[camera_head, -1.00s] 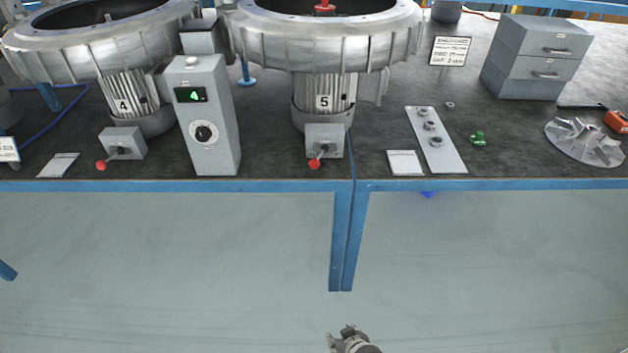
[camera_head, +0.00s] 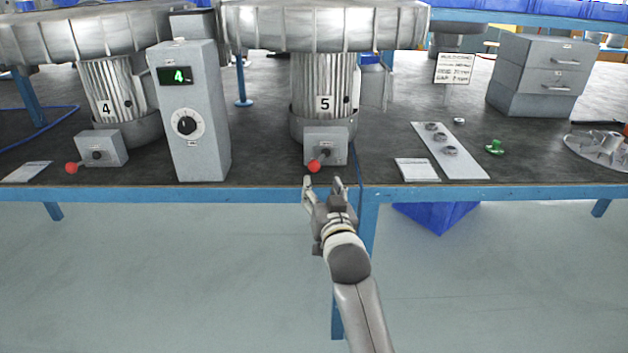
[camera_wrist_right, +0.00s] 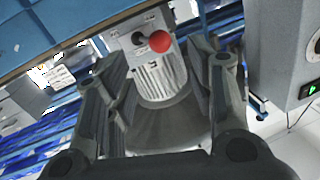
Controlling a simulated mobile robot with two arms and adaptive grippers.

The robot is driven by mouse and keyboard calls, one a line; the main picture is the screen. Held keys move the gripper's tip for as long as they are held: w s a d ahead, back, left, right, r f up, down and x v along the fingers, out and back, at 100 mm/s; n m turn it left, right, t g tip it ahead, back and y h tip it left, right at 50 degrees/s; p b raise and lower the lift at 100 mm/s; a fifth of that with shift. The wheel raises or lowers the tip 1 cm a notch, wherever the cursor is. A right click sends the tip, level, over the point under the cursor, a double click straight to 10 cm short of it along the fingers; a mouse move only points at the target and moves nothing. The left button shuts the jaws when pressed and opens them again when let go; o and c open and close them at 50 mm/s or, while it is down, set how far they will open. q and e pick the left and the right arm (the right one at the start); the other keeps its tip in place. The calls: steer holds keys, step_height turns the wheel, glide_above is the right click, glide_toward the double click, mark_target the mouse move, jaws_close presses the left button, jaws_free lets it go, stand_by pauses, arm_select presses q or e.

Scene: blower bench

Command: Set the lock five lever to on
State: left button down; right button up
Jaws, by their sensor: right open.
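The lock five box (camera_head: 326,145) is a small grey box at the foot of the blower motor marked 5 (camera_head: 325,103). Its short lever ends in a red ball knob (camera_head: 314,166), which points down and a little left. My right gripper (camera_head: 323,182) is open and empty at the bench's front edge, just below and in front of the knob. In the right wrist view, the red knob (camera_wrist_right: 160,41) shows beyond and between the open fingers (camera_wrist_right: 163,88), apart from them. My left gripper is not in view.
A grey control box with a green "4" display (camera_head: 188,110) stands left of lock five. Lock four's box (camera_head: 101,148) has a red knob (camera_head: 72,168) at its left. A white card (camera_head: 416,170) and plate with rings (camera_head: 450,152) lie right.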

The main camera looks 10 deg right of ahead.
mark_target(315, 170)
steer(key=w, duration=0.4)
steer(key=w+b, duration=0.1)
steer(key=w, duration=0.1)
steer(key=shift+d+r, duration=0.1)
steer(key=shift+d, duration=0.15)
steer(key=w, duration=0.3)
steer(key=shift+w+d+b, duration=0.1)
steer(key=shift+b, duration=0.3)
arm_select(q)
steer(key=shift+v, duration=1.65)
arm_select(e)
steer(key=shift+w, duration=0.8)
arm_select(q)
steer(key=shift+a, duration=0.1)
arm_select(e)
steer(key=shift+c, duration=0.3)
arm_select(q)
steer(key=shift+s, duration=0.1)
arm_select(e)
steer(key=shift+s, duration=0.1)
jaws_close()
